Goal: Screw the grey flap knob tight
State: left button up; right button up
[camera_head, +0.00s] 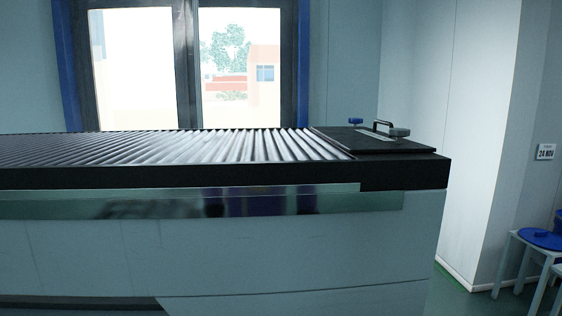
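The grey flap knob (399,132) sits near the right end of a black flat panel (362,143) on top of a long roller bench. A blue knob (356,121) stands on the panel's far side, to the left. A dark handle (383,125) rises between the two knobs, beside a light strip on the panel. I cannot tell how tight the grey knob is. Neither of my grippers shows in the head view.
The bench (230,242) crosses the view, with metal rollers (220,147) left of the panel. A wall corner (455,130) stands behind its right end. A stool with a blue round thing (540,238) is at the far right. Floor shows between them.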

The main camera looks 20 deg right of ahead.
aim_at(399, 132)
jog(key=i+l+z, duration=0.2)
jog(key=l+z, duration=0.3)
jog(key=i+l+z, duration=0.25)
jog(key=z, duration=0.2)
jog(key=l+u, duration=0.1)
jog(key=k+l, duration=0.05)
jog(key=l, duration=0.05)
